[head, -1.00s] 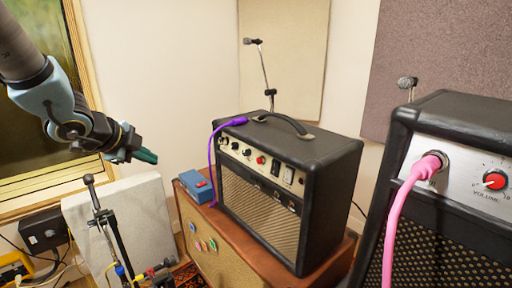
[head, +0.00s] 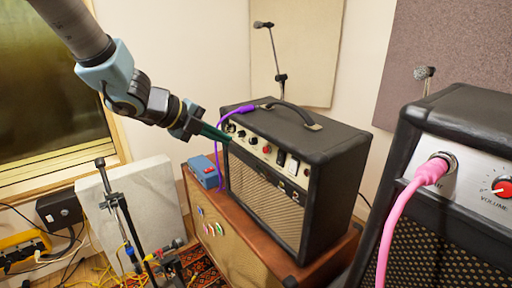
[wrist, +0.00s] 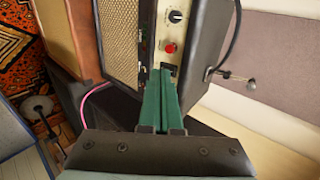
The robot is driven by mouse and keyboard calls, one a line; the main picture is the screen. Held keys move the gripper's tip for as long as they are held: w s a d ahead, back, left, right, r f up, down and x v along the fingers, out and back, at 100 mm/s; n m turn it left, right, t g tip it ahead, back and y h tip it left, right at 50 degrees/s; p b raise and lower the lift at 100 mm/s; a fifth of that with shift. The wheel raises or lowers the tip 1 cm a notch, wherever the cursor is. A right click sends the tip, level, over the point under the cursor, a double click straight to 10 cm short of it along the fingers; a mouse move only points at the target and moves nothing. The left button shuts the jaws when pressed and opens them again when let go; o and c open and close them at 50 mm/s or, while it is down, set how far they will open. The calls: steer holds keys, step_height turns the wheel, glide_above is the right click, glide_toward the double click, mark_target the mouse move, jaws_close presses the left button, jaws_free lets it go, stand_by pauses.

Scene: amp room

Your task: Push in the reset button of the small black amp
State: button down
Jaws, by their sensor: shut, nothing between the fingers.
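The small black amp (head: 330,139) stands upright on a brown cabinet, with its cream control panel (head: 256,146) facing front-left. The panel carries several dark knobs, a red round piece (head: 267,149) and black switches (head: 287,162). I cannot tell for sure which part is the reset button. My gripper (head: 228,138) is shut and empty, its green fingers pointing right at the panel's left part in the head view. In the wrist view, the fingertips (wrist: 161,72) overlap a black switch just below the red round piece (wrist: 170,47). Contact cannot be told.
A blue pedal box (head: 203,171) sits on the brown cabinet (head: 237,248) beside the amp. A purple cable (head: 217,160) runs down the amp's left side. A bigger amp with a pink cable (head: 393,225) stands at right. A mic stand (head: 118,205) is at lower left.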

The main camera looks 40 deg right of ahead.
glide_toward(264, 151)
step_height(264, 151, down, 3)
steer(key=d, duration=0.1)
steer(key=shift+s+d+f+p, duration=0.1)
steer(key=shift+d+f+p, duration=0.1)
steer(key=shift+d, duration=0.8)
steer(key=shift+s+d+f+p, duration=0.1)
steer(key=shift+d+f+p, duration=0.1)
steer(key=shift+d, duration=0.85)
